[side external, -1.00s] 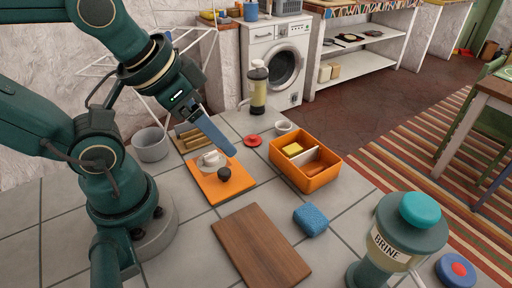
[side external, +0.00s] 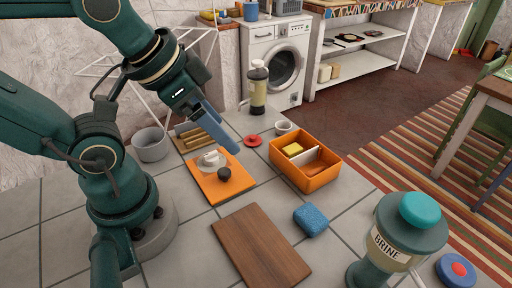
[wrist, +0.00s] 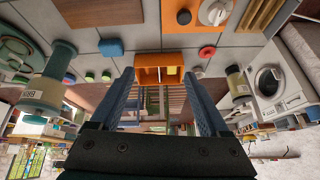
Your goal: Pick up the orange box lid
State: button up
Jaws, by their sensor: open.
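The orange box lid (side external: 218,191) lies flat on the tiled counter in the side view, with a dark round knob (side external: 224,173) and a white piece (side external: 209,159) on top. In the wrist view the orange lid (wrist: 176,27) shows at the top edge, partly cut off. My gripper (side external: 236,150) is above the counter, near the lid's upper right side, apart from it. In the wrist view my gripper (wrist: 158,76) has its two blue fingers wide apart with nothing between them. The orange box (side external: 323,183) stands open to the right, holding a yellow block and other items.
A wooden board (side external: 258,247) and a blue sponge (side external: 311,220) lie in front. A grey pot (side external: 151,147), a tray of wooden pieces (side external: 184,140), a red disc (side external: 253,141), a white cup (side external: 283,127) and a dispenser (side external: 258,92) stand behind. A brine jar (side external: 392,240) is at front right.

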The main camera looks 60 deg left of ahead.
jog(key=w+a+f+g, duration=0.3)
jog(key=w+a+f, duration=0.1)
jog(key=a, duration=0.1)
jog(key=n+g, duration=0.1)
jog(key=g, duration=0.2)
send_over(210, 153)
notch_tip(210, 153, down, 6)
jog(key=shift+w+d+r, duration=0.1)
jog(key=shift+r, duration=0.15)
jog(key=shift+f+n, duration=0.3)
jog(key=shift+f, duration=2.35)
jog(key=shift+c, duration=0.2)
grip_shut()
